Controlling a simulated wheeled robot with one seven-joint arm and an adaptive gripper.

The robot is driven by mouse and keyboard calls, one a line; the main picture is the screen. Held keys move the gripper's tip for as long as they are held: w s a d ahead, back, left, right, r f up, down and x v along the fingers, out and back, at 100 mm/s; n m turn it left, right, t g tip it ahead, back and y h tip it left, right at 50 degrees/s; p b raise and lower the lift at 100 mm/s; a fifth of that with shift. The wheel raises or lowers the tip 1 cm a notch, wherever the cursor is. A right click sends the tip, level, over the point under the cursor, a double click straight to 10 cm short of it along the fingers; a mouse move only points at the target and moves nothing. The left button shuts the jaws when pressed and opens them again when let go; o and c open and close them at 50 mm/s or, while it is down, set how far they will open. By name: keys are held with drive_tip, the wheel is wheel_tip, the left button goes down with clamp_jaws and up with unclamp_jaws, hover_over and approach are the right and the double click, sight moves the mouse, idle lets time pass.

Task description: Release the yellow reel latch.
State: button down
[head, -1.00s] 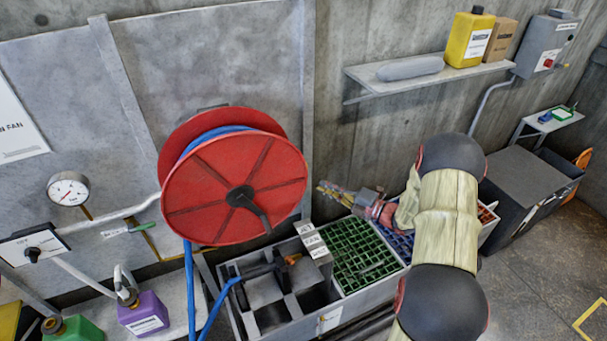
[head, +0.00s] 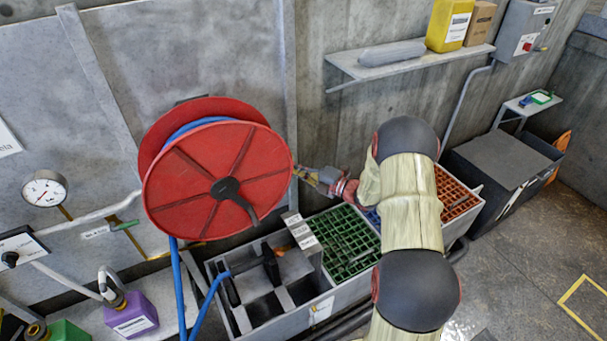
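The red hose reel (head: 180,190) with a blue hose wound on it hangs at the grey wall panel, left of centre in the head view. A black hub and crank (head: 228,188) sit on its front face. I cannot make out a yellow latch on the reel; its back side is hidden. My gripper (head: 304,174) is at the reel's right edge, pointing left toward it. The fingertips are small and close to the rim, and I cannot tell whether they touch it. I see nothing clearly held, and the finger opening is too small to judge.
Below stands a grey bin with a black-handled tool (head: 270,264), a green grid (head: 345,240) and an orange grid (head: 456,194). The blue hose (head: 178,290) hangs down from the reel. A wall shelf (head: 400,64) with a yellow canister (head: 446,24) is at upper right.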

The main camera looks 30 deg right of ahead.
drive_tip(key=shift+x, duration=0.9)
drive_tip(key=shift+d+r+m+t+p, duration=0.25)
drive_tip(key=shift+d+m+p, duration=0.25)
drive_tip(key=shift+m+p, duration=0.25)
drive_tip(key=d+f+m+t+p, duration=0.1)
drive_tip(key=d+f+m+p, duration=0.1)
drive_tip(key=d+p, duration=0.3)
drive_tip(key=shift+d+f+m+t+p, duration=0.35)
drive_tip(key=shift+d+f, duration=0.05)
drive_tip(key=shift+d, duration=0.45)
drive_tip(key=shift+f, duration=0.1)
drive_tip(key=shift+s+d+f, duration=0.1)
drive_tip(key=shift+s, duration=0.05)
idle(0.4)
